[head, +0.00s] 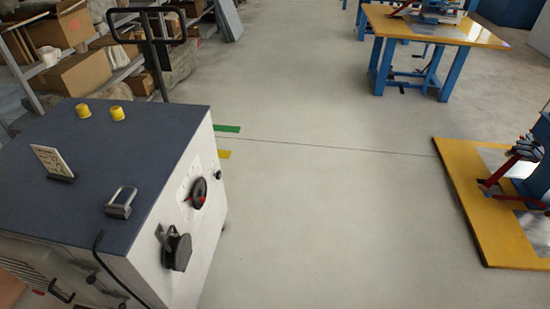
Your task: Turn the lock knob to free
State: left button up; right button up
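A white cabinet with a dark blue-grey top (130,150) stands at the left. On its right-hand white face is a round black dial with a red mark (199,193). Below and nearer is a larger black knob (178,250) with a grey metal piece beside it. A small black knob (218,175) sits toward the far edge of the same face. I cannot tell which is the lock knob or read its setting. Neither of my grippers shows in the head view.
On the cabinet top are two yellow caps (117,113), a small upright card (53,162) and a grey metal loop (121,202). Shelves with boxes (81,73) stand behind. Yellow-topped workbenches (430,26) stand right. The grey floor between is clear.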

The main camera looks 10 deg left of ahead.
aim_at(218, 174)
jog(key=i+l+z, duration=0.25)
jog(key=i, duration=0.5)
jog(key=i+z, duration=0.2)
jog(key=i, duration=0.5)
jog(key=i+u, duration=0.35)
jog(key=u, duration=0.15)
jog(key=i+l+u, duration=0.25)
jog(key=u, duration=0.25)
jog(key=i+l+u, duration=0.3)
jog(key=u, duration=0.2)
jog(key=i+l+u, duration=0.2)
jog(key=l+u, duration=0.25)
jog(key=i+l+u, duration=0.15)
jog(key=l+u, duration=0.85)
